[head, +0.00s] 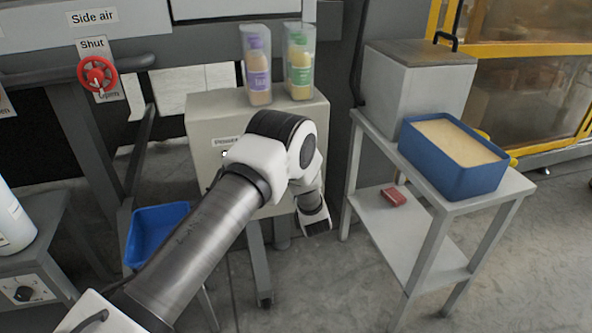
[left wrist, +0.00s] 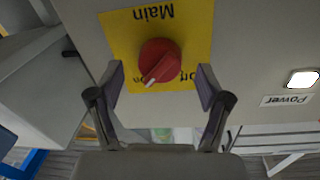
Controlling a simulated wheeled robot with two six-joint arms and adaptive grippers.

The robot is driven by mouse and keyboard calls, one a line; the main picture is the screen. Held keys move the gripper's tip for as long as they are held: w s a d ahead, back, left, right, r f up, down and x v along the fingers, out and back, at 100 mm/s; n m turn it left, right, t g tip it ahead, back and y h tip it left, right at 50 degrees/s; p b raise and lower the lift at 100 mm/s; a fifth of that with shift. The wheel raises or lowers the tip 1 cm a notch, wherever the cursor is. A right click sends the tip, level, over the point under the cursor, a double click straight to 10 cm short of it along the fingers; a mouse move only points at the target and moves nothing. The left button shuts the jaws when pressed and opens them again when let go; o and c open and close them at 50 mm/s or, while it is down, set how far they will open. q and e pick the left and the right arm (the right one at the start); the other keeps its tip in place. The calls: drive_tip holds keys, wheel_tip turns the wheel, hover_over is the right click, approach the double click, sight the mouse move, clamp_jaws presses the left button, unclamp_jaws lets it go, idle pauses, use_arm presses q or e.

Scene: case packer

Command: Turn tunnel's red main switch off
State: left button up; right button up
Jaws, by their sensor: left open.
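The red main switch (left wrist: 160,61) is a round knob on a yellow plate (left wrist: 197,35) marked "Main", upside down in the left wrist view. Its white pointer aims to the lower left of that picture, by a partly hidden label. My left gripper (left wrist: 161,72) is open, with one finger to each side of the knob in that view and a gap on both sides. I cannot tell how far the fingertips are from the plate. In the head view my left gripper (head: 314,224) points down, and the switch does not show. My right gripper is not in view.
A lit button (left wrist: 302,78) marked "Power" sits right of the plate. A grey cart (head: 440,205) with a blue bin (head: 450,178) stands right of my arm. Two bottles stand on a beige cabinet (head: 205,117) behind it. A red wheel valve (head: 97,73) is at left.

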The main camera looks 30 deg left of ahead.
use_arm(q)
drive_tip(key=shift+x, duration=1.15)
drive_tip(key=shift+c, duration=0.3)
drive_tip(key=c, duration=1.1)
